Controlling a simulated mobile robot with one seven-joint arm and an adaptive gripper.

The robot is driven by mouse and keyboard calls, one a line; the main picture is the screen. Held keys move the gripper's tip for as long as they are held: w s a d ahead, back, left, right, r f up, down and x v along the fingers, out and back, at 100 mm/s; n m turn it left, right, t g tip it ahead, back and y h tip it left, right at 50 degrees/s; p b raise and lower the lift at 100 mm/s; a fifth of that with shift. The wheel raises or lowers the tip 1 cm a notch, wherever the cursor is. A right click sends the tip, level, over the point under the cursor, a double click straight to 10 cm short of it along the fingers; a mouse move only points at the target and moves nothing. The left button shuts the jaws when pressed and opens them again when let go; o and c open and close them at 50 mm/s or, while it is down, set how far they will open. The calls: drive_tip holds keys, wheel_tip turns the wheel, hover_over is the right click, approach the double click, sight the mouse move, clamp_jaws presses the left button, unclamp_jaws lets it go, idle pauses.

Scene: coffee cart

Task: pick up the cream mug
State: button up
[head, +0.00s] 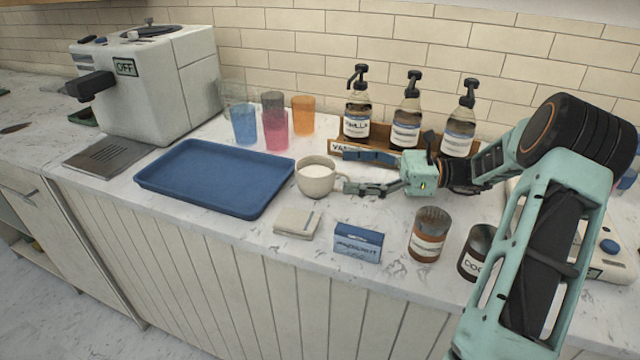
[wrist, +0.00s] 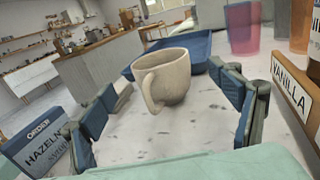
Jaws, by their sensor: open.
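The cream mug (head: 316,180) stands upright on the counter in the head view, just right of the blue tray. My gripper (head: 352,172) is open and to the right of the mug. In the wrist view the two fingers (wrist: 172,108) stand apart on either side of the mug's line, with the mug beyond their tips. Nothing is held.
The blue tray (head: 208,178) lies left of the mug. Syrup bottles (head: 407,122) in a wooden rack stand close behind my gripper. A blue box (head: 358,242), a folded napkin (head: 297,222) and a canister (head: 429,235) stand in front. Coloured cups (head: 276,130) stand behind the tray.

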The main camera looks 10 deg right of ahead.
sight(316, 173)
drive_tip(key=shift+w+a+f, duration=0.1)
drive_tip(key=shift+a+f, duration=0.35)
drive_tip(key=shift+f, duration=0.15)
drive_tip(key=x, duration=0.6)
drive_tip(key=shift+w+a+b, duration=0.2)
drive_tip(key=shift+a+b, duration=0.1)
drive_tip(key=shift+b, duration=0.1)
drive_tip(key=shift+c, duration=0.5)
drive_tip(key=c, duration=1.5)
drive_tip(key=shift+o, duration=0.2)
drive_tip(key=shift+r, duration=0.15)
